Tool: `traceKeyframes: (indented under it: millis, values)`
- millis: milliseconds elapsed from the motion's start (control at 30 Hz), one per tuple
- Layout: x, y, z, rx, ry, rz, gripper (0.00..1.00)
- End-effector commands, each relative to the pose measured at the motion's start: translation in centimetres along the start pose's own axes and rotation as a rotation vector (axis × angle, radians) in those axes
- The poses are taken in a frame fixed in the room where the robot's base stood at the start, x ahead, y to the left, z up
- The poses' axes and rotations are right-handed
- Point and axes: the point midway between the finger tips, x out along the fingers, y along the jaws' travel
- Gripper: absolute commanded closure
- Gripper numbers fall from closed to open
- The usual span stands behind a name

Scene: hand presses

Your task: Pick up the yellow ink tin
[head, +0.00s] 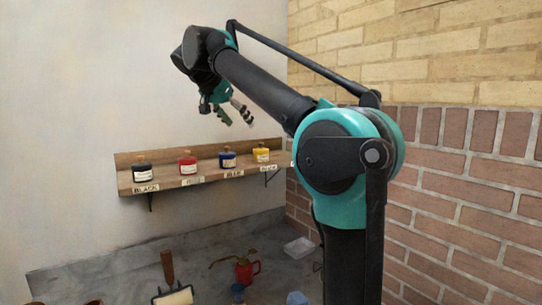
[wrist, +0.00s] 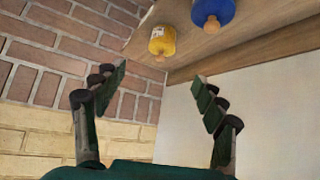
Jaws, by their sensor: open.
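The yellow ink tin (head: 261,154) stands upright at the right end of a wooden wall shelf (head: 165,186), with a pale label on its front and a cork-like knob on top. In the wrist view the yellow tin (wrist: 162,41) appears upside down, beyond and between the fingers, near the shelf's end. My gripper (head: 236,112) is in the air above the shelf, up and to the left of the yellow tin in the head view. In the wrist view my gripper (wrist: 162,85) has its fingers spread wide and is empty, apart from the tin.
A blue tin (head: 227,159) stands beside the yellow one, then a red tin (head: 187,163) and a black tin (head: 144,171). A brick wall (head: 460,170) is close on the right. Below lies a grey counter (head: 120,275) with a red can (head: 246,270) and a roller (head: 172,295).

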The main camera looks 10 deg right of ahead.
Motion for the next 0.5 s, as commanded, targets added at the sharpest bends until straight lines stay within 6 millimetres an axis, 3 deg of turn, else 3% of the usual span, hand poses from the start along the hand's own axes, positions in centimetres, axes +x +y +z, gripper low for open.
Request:
traceKeyframes:
  millis: [167, 500]
  values:
    - [1.6, 0.0, 0.0, 0.001, 0.000, 0.001, 0.29]
    - [8.3, 0.0, 0.0, 0.002, 0.000, 0.002, 0.29]
